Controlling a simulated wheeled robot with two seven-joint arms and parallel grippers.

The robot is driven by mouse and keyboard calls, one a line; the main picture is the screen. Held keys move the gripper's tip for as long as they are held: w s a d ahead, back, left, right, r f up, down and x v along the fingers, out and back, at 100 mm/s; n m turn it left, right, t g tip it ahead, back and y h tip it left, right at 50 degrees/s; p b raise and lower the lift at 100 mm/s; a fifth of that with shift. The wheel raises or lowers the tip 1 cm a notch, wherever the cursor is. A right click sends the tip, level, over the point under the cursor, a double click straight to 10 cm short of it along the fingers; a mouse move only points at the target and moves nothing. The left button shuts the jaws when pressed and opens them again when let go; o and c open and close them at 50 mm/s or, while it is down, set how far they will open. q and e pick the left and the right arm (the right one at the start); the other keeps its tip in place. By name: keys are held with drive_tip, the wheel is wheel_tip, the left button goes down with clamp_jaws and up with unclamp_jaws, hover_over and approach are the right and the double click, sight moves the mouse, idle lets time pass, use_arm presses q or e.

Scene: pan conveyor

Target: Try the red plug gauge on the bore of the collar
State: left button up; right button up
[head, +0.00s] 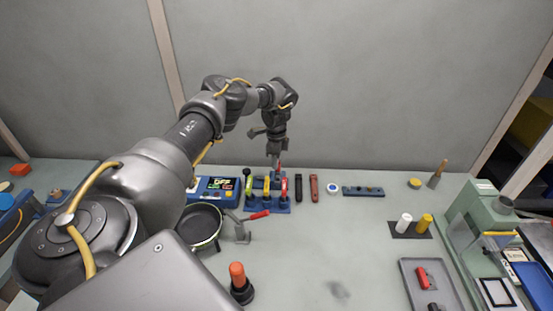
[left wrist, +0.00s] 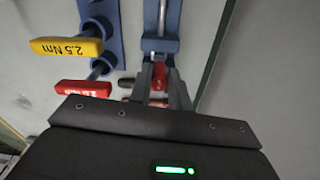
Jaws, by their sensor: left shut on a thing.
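My left gripper (head: 277,160) points down over the back of the bench, above a blue stand (head: 263,209). It is shut on a small red piece, seen between the fingers in the left wrist view (left wrist: 160,74). The fingers hide most of this piece, so I cannot tell whether it is the red plug gauge. Another red piece (head: 422,277) lies in a grey tray at the lower right, with a dark part (head: 433,306) near it. I cannot make out which thing is the collar, nor its bore. My right gripper is not in view.
The stand holds coloured-handled tools, including a yellow one marked 2.5 Nm (left wrist: 68,47). A pan (head: 201,225), a red-handled clamp (head: 243,228) and an orange-topped post (head: 238,277) stand nearer. A green machine (head: 478,210) is at the right. The middle bench is mostly clear.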

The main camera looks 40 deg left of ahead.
use_arm(q)
drive_tip(key=shift+f, duration=0.2)
drive_tip(key=shift+f+b, duration=0.5)
drive_tip(key=shift+f, duration=0.2)
drive_tip(key=shift+f+b, duration=0.45)
drive_tip(key=shift+f, duration=0.2)
idle(0.8)
drive_tip(key=shift+r, duration=0.1)
idle(0.7)
drive_tip(key=shift+r+p, duration=3.2)
drive_tip(key=shift+r, duration=0.25)
